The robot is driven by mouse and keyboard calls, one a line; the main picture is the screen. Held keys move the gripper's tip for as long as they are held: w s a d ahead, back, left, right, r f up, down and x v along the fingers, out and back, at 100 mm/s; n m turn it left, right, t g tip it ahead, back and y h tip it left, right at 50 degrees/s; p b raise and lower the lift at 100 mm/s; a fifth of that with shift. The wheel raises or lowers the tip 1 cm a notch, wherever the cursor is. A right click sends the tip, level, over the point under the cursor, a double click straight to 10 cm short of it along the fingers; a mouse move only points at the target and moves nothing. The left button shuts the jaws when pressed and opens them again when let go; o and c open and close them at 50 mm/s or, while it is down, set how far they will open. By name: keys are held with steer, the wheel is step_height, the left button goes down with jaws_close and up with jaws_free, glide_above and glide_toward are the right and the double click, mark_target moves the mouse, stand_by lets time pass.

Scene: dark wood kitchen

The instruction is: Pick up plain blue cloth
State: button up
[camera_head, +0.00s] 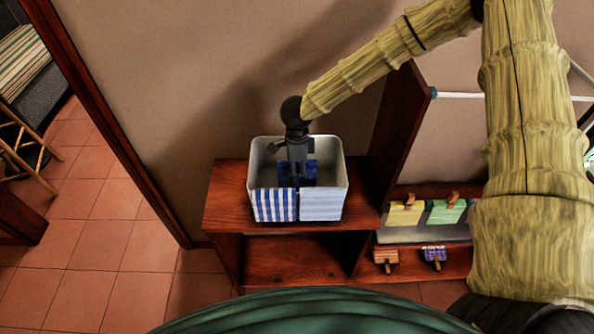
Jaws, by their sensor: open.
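A pale metal bin (258,160) stands on the wooden shelf. A plain dark blue cloth (311,174) shows inside it, toward the back, partly hidden behind my gripper. My gripper (296,180) points down into the bin, in front of or over the blue cloth. Its jaws are open, and I cannot tell whether the fingers touch the cloth. A blue-and-white striped cloth (276,206) hangs over the bin's front at left. A lighter blue, finely striped cloth (321,205) hangs beside it at right.
The wooden shelf (228,200) has an upright side panel (395,125) close to the bin's right. Yellow (405,213) and green (447,211) clipped items are farther right. A wall stands behind. Tiled floor (88,235) is open at left.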

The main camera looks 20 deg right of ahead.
steer(key=shift+f, duration=0.25)
steer(key=c, duration=1.1)
